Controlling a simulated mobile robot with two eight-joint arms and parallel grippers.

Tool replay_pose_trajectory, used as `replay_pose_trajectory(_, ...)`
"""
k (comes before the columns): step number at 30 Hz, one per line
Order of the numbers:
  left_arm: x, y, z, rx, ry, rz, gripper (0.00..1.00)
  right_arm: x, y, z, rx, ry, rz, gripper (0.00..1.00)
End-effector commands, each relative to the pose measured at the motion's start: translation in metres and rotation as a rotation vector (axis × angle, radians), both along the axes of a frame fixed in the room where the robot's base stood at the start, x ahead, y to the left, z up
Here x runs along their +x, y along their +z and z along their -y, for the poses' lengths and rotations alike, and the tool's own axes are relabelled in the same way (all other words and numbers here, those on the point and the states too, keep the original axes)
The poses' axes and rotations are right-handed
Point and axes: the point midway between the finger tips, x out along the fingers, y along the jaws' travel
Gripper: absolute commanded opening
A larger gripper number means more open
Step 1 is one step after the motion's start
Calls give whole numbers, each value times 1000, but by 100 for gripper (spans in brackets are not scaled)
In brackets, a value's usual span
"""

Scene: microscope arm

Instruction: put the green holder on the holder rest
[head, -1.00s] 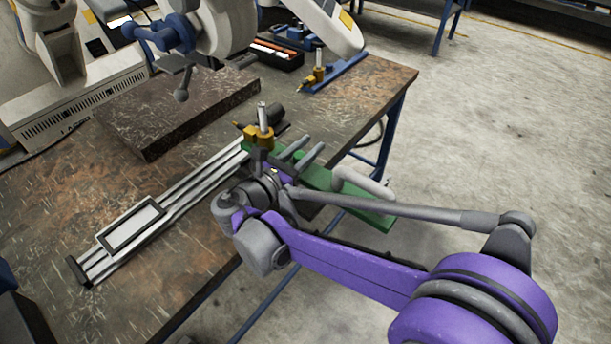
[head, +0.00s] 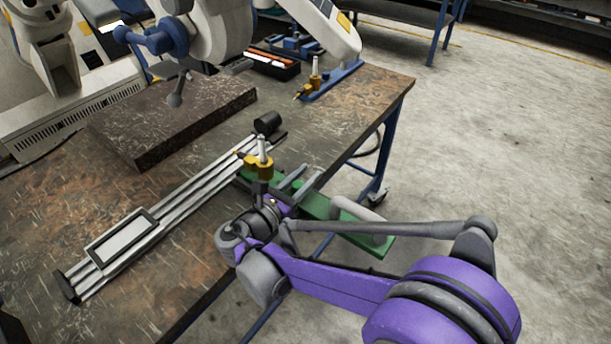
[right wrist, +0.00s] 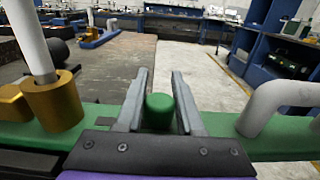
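The green holder (head: 315,205) is a long green bar with a brass clamp and upright pale rod at its left end and a grey handle at its right. My right gripper (head: 297,180) is at its middle. In the right wrist view, the fingers of my right gripper (right wrist: 160,95) stand on both sides of the holder's green knob (right wrist: 159,111), and the bar passes behind them. The holder lies across the table's right edge in the head view, its handle end past the edge. I cannot tell which thing is the holder rest. My left gripper is not in view.
A silver rail (head: 185,195) with a framed plate (head: 122,236) and a black cylinder (head: 267,122) lies left of the holder. A dark stone slab (head: 165,120) lies behind it. A blue bar (head: 335,80) with another brass clamp stands farther back. The table's far right is clear.

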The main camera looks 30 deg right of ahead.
Motion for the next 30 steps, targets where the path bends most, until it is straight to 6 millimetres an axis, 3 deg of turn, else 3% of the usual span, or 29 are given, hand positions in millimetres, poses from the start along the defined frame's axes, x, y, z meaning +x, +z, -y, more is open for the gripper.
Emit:
replay_pose_trajectory(1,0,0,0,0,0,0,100,0,-1,0,1,0,0,45)
replay_pose_trajectory(5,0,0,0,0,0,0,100,0,0,0,1,0,0,66)
replay_pose_trajectory(15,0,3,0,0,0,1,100,0,4,0,1,0,0,66)
replay_pose_trajectory(20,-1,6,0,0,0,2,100,-8,3,-22,2,5,-1,66)
replay_pose_trajectory(30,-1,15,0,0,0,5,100,-35,3,-88,3,5,0,66)
